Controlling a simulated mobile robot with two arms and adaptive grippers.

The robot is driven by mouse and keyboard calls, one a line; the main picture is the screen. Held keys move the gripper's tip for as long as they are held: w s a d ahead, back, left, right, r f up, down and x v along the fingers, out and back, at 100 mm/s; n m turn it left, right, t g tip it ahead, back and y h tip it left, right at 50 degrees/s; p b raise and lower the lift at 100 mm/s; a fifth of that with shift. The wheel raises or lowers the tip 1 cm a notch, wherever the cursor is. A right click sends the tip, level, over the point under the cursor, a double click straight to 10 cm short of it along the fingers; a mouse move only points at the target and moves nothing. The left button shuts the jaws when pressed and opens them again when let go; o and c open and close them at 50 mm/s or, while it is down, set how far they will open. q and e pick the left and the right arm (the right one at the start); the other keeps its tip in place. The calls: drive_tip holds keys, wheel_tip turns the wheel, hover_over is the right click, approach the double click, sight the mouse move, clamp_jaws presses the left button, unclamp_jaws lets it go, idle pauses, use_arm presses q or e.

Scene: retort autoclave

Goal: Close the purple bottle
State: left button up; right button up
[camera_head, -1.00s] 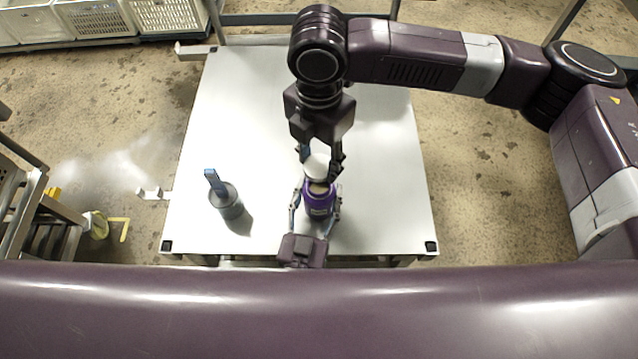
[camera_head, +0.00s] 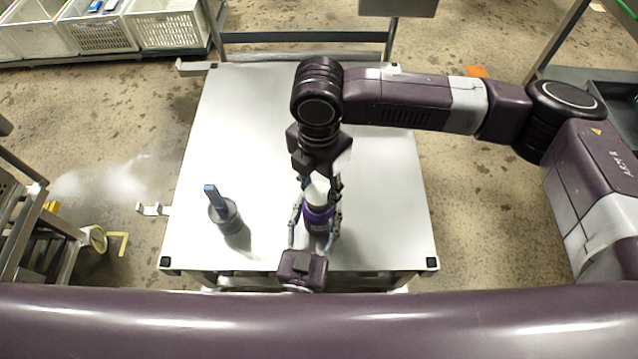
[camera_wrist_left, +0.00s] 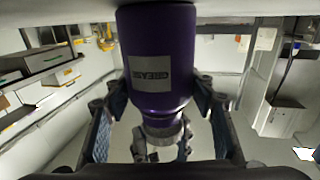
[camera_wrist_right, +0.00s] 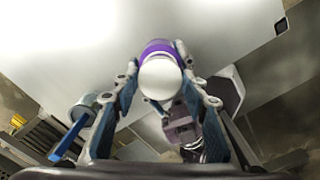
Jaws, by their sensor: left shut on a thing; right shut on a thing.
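The purple bottle (camera_head: 318,216) stands upright on the white table, its label reading GREASE in the left wrist view (camera_wrist_left: 155,50). My left gripper (camera_head: 316,224) is shut on its body from the near side. The white cap (camera_head: 317,190) is at the top of the bottle, and its round top shows in the right wrist view (camera_wrist_right: 160,78). My right gripper (camera_head: 319,184) is shut on the cap from above. The bottle's mouth is hidden, and I cannot tell whether the cap is seated on it or just above.
A grey cylindrical container with a blue piece on top (camera_head: 224,213) stands on the table (camera_head: 245,110) left of the bottle. The table is otherwise clear. White crates (camera_head: 165,28) stand at the back left, and a metal rack (camera_head: 30,215) is at the left.

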drive_tip(key=shift+f, duration=0.55)
drive_tip(key=shift+f, duration=0.55)
